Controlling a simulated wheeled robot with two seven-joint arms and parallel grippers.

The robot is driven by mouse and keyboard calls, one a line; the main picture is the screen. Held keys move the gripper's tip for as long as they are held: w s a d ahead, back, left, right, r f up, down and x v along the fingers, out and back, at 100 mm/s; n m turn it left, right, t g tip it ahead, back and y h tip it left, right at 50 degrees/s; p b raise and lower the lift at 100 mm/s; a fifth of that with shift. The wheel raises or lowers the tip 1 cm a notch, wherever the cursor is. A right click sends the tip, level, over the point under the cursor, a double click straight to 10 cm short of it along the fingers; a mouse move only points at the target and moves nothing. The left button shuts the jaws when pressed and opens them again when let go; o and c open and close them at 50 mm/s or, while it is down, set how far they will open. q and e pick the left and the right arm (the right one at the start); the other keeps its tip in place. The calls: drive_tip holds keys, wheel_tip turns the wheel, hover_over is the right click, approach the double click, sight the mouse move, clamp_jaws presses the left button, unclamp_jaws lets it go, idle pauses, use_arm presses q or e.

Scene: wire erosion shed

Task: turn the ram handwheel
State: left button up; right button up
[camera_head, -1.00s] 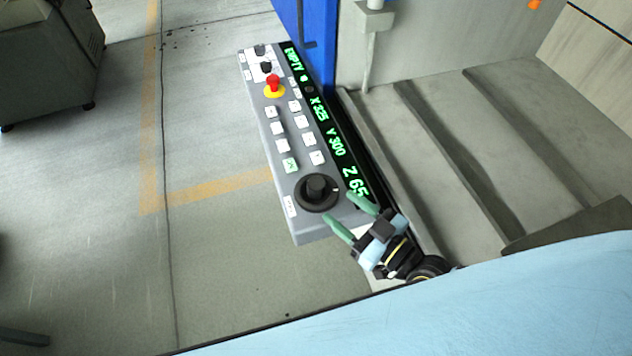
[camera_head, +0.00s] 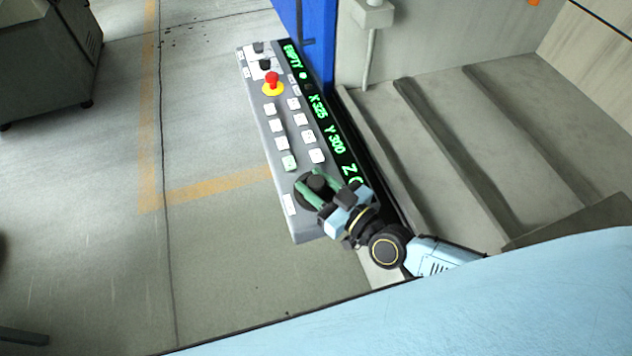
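The ram handwheel is a round black dial with a raised hub (camera_head: 317,183), at the near end of the grey control panel (camera_head: 308,228). My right gripper (camera_head: 313,184) reaches in from the lower right. Its two green fingers lie over the dial, one on each side of the hub. The fingers look close to the hub, but I cannot tell whether they press on it. The gripper and wrist hide the dial's right part and the end of the green Z readout. My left gripper is not in view.
The panel also carries a red emergency button (camera_head: 272,79) on a yellow base, several white buttons (camera_head: 308,139) and small black knobs at its far end. A blue upright (camera_head: 309,40) and grey ribbed machine bed (camera_head: 450,130) stand right.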

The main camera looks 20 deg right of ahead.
drive_tip(key=c, duration=0.5)
drive_tip(key=shift+o, duration=0.2)
drive_tip(key=m+t+h+p, duration=0.1)
drive_tip(key=h+p, duration=0.1)
drive_tip(key=p, duration=0.1)
drive_tip(key=m+h+p, duration=0.2)
drive_tip(key=p, duration=0.1)
drive_tip(key=shift+r+t+h, duration=0.15)
drive_tip(key=shift+t+h, duration=0.25)
drive_tip(key=m+h+p, duration=0.1)
drive_tip(key=m+h, duration=0.1)
drive_tip(key=h, duration=0.1)
drive_tip(key=shift+a+m+h+p, duration=0.1)
drive_tip(key=shift+m+h+p, duration=0.2)
drive_tip(key=shift+p, duration=0.05)
drive_tip(key=shift+f+m+h, duration=0.15)
drive_tip(key=shift+m+h, duration=0.6)
drive_tip(key=shift+h, duration=0.45)
drive_tip(key=shift+f+m+h, duration=0.1)
drive_tip(key=shift+m+h, duration=0.65)
drive_tip(key=shift+h, duration=0.75)
drive_tip(key=o, duration=0.9)
drive_tip(key=shift+o, duration=0.2)
drive_tip(key=shift+s, duration=0.1)
